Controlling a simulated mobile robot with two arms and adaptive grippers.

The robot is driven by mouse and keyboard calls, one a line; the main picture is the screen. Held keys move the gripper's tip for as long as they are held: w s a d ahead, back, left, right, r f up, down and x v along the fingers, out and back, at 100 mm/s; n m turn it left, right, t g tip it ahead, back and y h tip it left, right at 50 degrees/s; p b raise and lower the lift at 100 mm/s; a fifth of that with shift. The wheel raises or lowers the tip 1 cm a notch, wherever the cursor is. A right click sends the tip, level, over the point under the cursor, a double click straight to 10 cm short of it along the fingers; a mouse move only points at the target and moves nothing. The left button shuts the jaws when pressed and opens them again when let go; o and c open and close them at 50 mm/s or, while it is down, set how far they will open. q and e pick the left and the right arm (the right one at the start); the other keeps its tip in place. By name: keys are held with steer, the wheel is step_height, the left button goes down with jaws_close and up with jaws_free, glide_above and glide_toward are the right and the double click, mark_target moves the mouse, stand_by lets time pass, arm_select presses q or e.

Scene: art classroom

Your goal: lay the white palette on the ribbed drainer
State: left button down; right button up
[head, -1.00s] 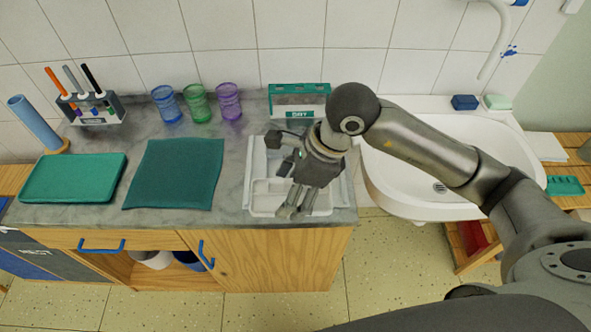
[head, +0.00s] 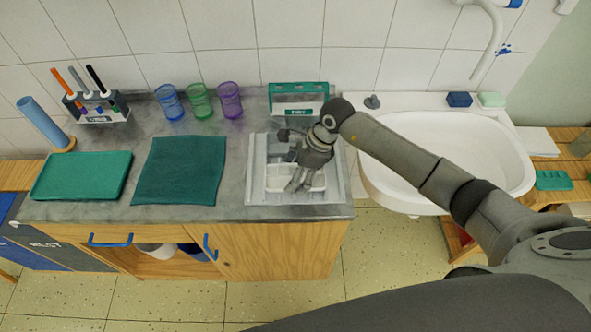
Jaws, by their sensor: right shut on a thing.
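The white palette (head: 275,180), with shallow wells, is at the ribbed drainer on the counter. My right gripper (head: 299,186) reaches in from the right with its fingers pointing down and is shut on the palette. The gripper hides the palette's middle and part of its far end. The drainer (head: 257,197) is a pale grey ribbed tray at the counter's right end. The palette lies within its outline as seen from above; I cannot tell whether it touches the ribs. My left gripper is not in view.
A green-and-white box (head: 298,98) stands behind the drainer. Several coloured cups (head: 199,101) stand at the wall. A teal cloth (head: 180,171) and a green tray (head: 82,176) lie to the left. A white sink (head: 440,145) is on the right, under my arm.

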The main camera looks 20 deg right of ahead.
steer(key=shift+f, duration=0.45)
steer(key=shift+f, duration=0.1)
steer(key=o, duration=0.6)
steer(key=shift+f, duration=0.1)
steer(key=shift+c, duration=0.2)
steer(key=o, duration=0.4)
steer(key=shift+o, duration=0.2)
